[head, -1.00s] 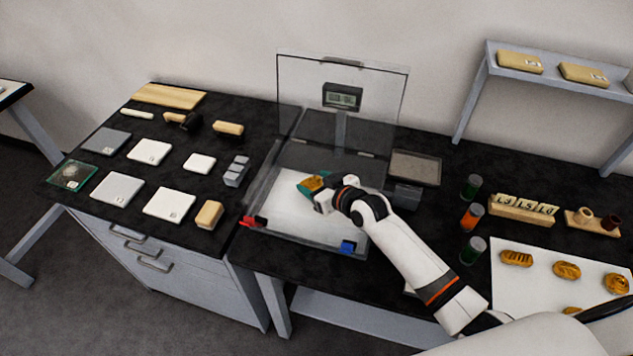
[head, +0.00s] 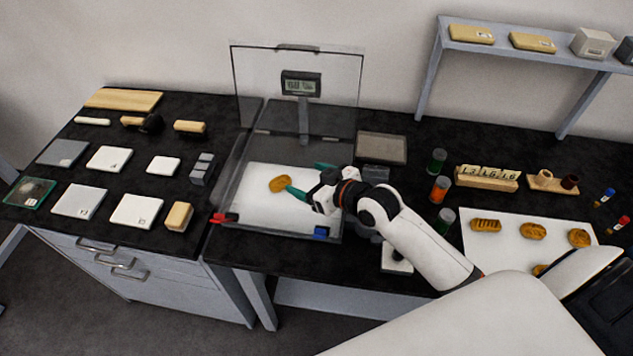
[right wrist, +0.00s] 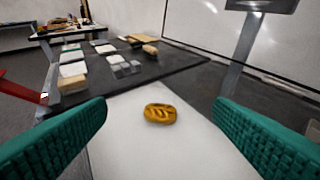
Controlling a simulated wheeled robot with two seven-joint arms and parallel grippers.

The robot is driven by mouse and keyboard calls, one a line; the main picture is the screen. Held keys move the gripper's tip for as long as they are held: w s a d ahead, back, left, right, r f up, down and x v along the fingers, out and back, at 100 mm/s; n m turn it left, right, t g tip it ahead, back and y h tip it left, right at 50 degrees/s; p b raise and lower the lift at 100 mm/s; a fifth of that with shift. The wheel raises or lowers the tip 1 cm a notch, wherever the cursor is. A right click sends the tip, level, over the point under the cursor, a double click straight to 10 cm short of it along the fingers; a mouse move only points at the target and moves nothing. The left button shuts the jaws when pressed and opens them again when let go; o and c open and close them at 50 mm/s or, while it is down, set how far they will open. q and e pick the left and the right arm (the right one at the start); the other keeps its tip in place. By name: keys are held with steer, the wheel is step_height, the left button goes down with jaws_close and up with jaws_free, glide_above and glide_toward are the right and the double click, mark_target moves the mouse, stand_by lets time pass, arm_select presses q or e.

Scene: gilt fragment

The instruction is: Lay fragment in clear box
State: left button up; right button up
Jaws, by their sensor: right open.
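The gilt fragment (head: 280,184), a small golden oval with a carved pattern, lies flat on the white floor (head: 262,208) of the clear box. The box's transparent lid (head: 262,85) stands open at the back. My right gripper (head: 300,184) is open, just to the right of the fragment in the head view. In the right wrist view the fragment (right wrist: 160,113) lies ahead between the two spread green fingers, touching neither. My left gripper is not in view.
A red clip (head: 222,218) and a blue clip (head: 321,232) sit at the box's front edge. Several golden fragments (head: 533,230) lie on a white sheet at right. Pale blocks (head: 136,210) and tools cover the left bench. Bottles (head: 440,189) stand right of my arm.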

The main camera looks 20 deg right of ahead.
steer(key=shift+v, duration=1.1)
